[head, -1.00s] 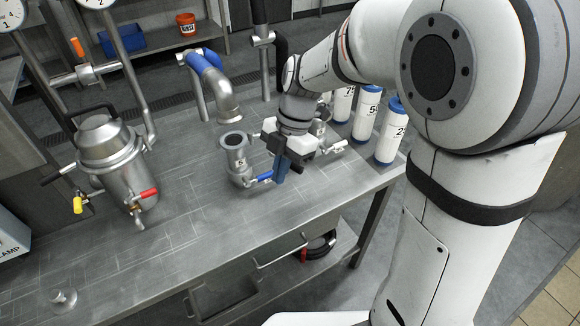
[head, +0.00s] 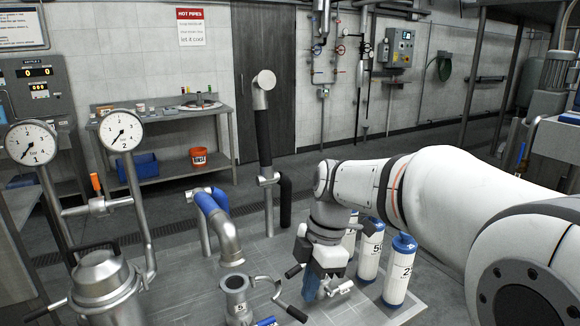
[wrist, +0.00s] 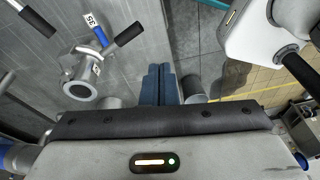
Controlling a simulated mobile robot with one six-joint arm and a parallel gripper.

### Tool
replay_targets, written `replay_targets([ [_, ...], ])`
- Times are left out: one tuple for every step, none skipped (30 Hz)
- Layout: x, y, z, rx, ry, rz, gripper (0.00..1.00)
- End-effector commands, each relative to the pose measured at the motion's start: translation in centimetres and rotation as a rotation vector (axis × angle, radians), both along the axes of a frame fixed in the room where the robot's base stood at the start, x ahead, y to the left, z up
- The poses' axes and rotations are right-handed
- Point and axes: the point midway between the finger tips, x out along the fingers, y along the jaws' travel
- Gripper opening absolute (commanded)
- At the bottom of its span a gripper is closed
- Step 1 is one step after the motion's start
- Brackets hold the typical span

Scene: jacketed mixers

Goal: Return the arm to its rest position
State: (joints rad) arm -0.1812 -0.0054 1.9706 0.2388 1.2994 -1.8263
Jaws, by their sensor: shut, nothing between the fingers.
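My gripper (head: 311,287) is above the steel bench in the head view, pointing down, close to the right of a small open steel vessel (head: 236,298) with a blue-handled valve. In the wrist view my gripper's blue fingers (wrist: 159,84) are closed together with nothing between them. The small vessel also shows in the wrist view (wrist: 82,84), to the left of the fingers and apart from them. My arm is bent and reaches in from the right of the head view.
White-and-blue bottles (head: 400,270) stand just right of my gripper. A blue-handled curved pipe (head: 222,230) and a lidded jacketed vessel (head: 105,290) stand to the left, with two gauges (head: 122,131). A tall dark post (head: 264,140) rises behind.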

Motion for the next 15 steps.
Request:
replay_targets([
  [-0.8, -1.0, -0.1, -0.027, -0.005, -0.121, 0.0],
  [-1.3, -1.6, -0.2, -0.044, -0.006, -0.199, 0.0],
  [-1.8, -2.3, -0.3, -0.064, -0.007, -0.306, 0.0],
  [-2.3, -2.8, -0.5, -0.078, -0.009, -0.385, 0.0],
  [-2.7, -3.3, -0.6, -0.092, -0.012, -0.464, 0.0],
  [-3.3, -4.0, -0.8, -0.106, -0.015, -0.57, 0.0],
  [-3.8, -4.5, -1.0, -0.117, -0.018, -0.649, 0.0],
  [-4.2, -5.0, -1.2, -0.125, -0.021, -0.729, 0.0],
  [-4.8, -5.7, -1.4, -0.133, -0.025, -0.834, 0.0],
  [-5.3, -6.1, -1.6, -0.139, -0.029, -0.913, 0.0],
  [-5.7, -6.6, -1.8, -0.143, -0.032, -0.992, 0.0],
  [-6.4, -7.2, -2.1, -0.146, -0.036, -1.098, 0.0],
  [-6.8, -7.6, -2.4, -0.147, -0.04, -1.176, 0.0],
  [-7.3, -8.1, -2.6, -0.145, -0.043, -1.254, 0.0],
  [-7.9, -8.6, -2.9, -0.141, -0.047, -1.356, 0.0],
])
